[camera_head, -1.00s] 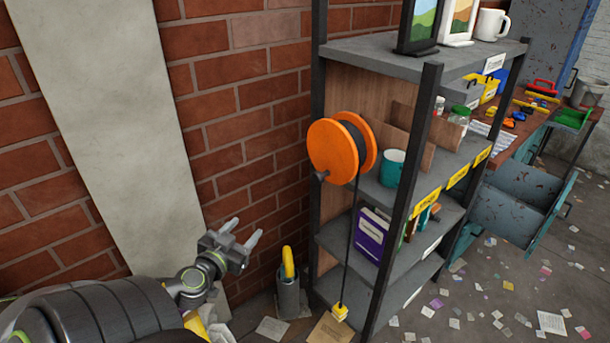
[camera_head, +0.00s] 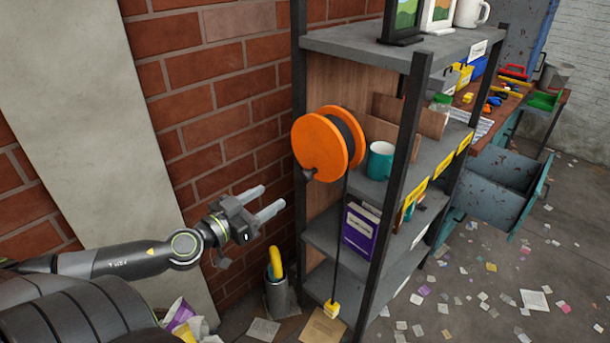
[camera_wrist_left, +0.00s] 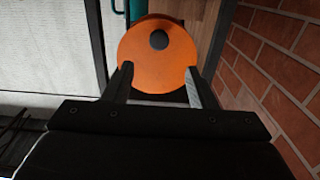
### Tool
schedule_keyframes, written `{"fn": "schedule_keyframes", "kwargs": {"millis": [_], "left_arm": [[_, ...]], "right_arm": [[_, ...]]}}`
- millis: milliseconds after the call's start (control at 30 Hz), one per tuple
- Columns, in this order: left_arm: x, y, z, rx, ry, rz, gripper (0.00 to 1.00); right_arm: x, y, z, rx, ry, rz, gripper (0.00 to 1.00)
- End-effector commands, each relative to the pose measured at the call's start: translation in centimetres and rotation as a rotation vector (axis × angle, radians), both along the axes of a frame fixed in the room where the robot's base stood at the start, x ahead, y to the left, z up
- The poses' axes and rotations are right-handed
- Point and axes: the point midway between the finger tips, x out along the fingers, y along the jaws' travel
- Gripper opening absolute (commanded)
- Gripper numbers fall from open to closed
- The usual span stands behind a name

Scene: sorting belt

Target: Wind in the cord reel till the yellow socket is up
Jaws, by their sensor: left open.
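The orange cord reel (camera_head: 321,147) is mounted on the end of the shelf unit, with a dark knob (camera_head: 309,174) on its face. The reel (camera_wrist_left: 152,66) and its dark knob (camera_wrist_left: 159,40) also show in the left wrist view, ahead of the fingers. A dark cord (camera_head: 340,240) hangs from the reel down to the yellow socket (camera_head: 331,309), which is low, near the floor by the bottom shelf. My left gripper (camera_head: 272,200) is open and empty, left of and below the reel, apart from it. My right gripper is not in view.
The grey shelf unit (camera_head: 352,43) holds a teal mug (camera_head: 380,160), a purple box (camera_head: 359,235) and picture frames. A brick wall (camera_head: 215,110) is behind my left arm. A grey bin (camera_head: 277,295) with a yellow item stands below the gripper. Paper scraps litter the floor.

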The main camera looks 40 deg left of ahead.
Motion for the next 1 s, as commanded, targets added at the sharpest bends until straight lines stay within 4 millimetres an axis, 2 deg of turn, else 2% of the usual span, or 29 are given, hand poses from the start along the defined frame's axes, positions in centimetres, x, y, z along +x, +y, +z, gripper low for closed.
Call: {"fn": "schedule_keyframes", "kwargs": {"millis": [100,467,933,1000], "left_arm": [[1.4,-0.2,0.2,-0.007,-0.007,-0.003,0.52],[4.2,-0.5,0.4,-0.007,-0.005,-0.002,0.52],[7.3,-0.8,0.7,-0.007,-0.003,-0.003,0.52],[8.3,-0.7,0.7,-0.006,-0.005,-0.001,0.52]], "right_arm": [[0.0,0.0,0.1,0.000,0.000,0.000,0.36],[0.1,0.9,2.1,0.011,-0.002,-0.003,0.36],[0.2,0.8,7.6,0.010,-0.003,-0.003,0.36],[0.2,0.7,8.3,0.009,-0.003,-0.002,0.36]]}}
